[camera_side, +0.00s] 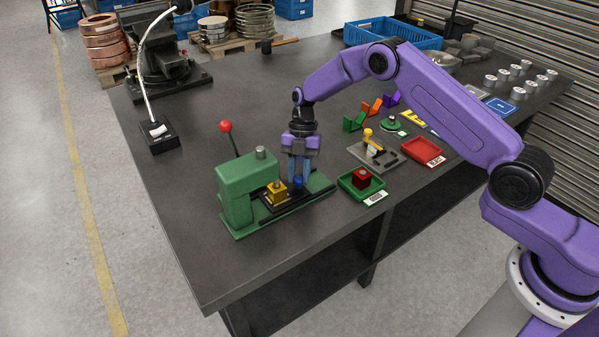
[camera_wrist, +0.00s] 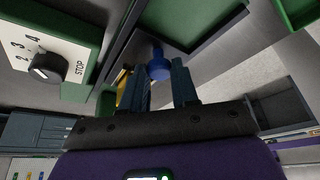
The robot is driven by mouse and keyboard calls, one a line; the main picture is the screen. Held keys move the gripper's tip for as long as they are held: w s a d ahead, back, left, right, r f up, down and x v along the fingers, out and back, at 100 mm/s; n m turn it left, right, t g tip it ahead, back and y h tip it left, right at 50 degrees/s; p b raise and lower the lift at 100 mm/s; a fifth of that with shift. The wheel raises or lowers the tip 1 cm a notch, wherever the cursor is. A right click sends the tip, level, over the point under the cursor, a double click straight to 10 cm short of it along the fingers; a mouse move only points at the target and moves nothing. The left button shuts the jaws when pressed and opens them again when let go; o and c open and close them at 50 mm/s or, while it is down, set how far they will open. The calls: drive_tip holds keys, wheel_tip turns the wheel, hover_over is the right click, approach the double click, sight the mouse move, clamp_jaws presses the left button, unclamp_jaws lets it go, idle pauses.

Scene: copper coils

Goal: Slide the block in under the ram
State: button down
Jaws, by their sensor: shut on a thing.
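The green press (camera_side: 246,183) stands near the table's left edge, with a red-knobbed lever and a grey cylinder on top. The yellow block (camera_side: 276,194) sits upright on the press's dark slide, just right of its head. The ram's lower end is hidden under the head. My gripper (camera_side: 298,184) points down right of the block and is shut on the blue knob (camera_side: 298,181). In the wrist view the blue knob (camera_wrist: 158,66) shows at the fingertips (camera_wrist: 160,88), with a part of the yellow block (camera_wrist: 125,86) to the left, partly hidden by a finger.
A green tray (camera_side: 346,187) with a red block (camera_side: 361,178) stands close right of the press. Behind it are a grey fixture (camera_side: 372,156) and a red tray (camera_side: 422,151). A dial panel (camera_wrist: 48,55) shows in the wrist view. The table left of the press is clear.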

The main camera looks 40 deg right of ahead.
drive_tip(key=a, duration=0.4)
drive_tip(key=shift+a, duration=0.1)
drive_tip(key=c, duration=0.9)
unclamp_jaws()
drive_tip(key=shift+o, duration=0.2)
drive_tip(key=shift+r, duration=0.1)
drive_tip(key=shift+w+d+r, duration=0.1)
drive_tip(key=shift+d+r, duration=0.1)
drive_tip(key=v, duration=1.6)
drive_tip(key=shift+r, duration=0.4)
